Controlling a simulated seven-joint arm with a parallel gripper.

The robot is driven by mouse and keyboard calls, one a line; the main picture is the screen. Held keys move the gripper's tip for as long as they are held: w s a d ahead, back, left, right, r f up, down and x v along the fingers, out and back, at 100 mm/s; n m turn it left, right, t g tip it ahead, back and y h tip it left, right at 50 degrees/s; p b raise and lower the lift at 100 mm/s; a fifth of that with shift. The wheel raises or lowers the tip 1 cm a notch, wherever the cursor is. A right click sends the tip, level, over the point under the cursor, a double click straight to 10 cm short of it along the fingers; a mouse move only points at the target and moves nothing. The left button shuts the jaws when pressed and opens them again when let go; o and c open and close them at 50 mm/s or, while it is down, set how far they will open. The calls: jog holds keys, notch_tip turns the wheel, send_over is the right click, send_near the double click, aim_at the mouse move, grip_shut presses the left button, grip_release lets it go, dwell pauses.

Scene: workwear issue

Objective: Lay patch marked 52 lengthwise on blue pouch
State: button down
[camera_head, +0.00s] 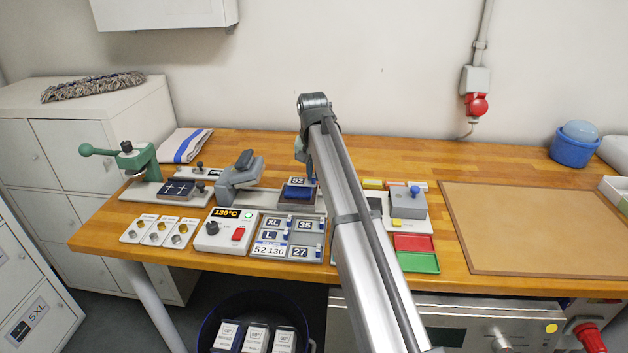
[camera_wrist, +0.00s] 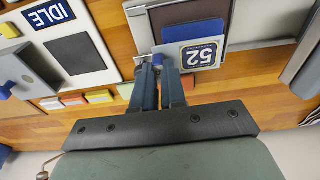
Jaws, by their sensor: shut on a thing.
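The patch marked 52 (camera_head: 298,181) is dark blue with a white number and pale edge. In the wrist view the patch (camera_wrist: 203,54) extends to the right of my gripper (camera_wrist: 160,70), whose fingers are close together on its pale left edge. The blue pouch (camera_head: 298,192) is on the brown pad of the press. In the wrist view only a strip of the pouch (camera_wrist: 182,33) shows, beside the patch, which hides the rest. I cannot tell whether the patch touches the pouch.
The grey press arm (camera_head: 240,175) stands just left of the pad. A rack of patches (camera_head: 288,241) and a 130°C control box (camera_head: 223,230) lie in front. A green hand press (camera_head: 135,160) is farther left. The brown board (camera_head: 540,230) on the right is bare.

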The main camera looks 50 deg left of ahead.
aim_at(314, 185)
jog(key=shift+f, duration=1.35)
jog(key=shift+f, duration=0.15)
jog(key=c, duration=1.2)
grip_release()
jog(key=r, duration=0.8)
jog(key=s+d+r, duration=0.1)
jog(key=r, duration=0.3)
jog(key=shift+r, duration=0.1)
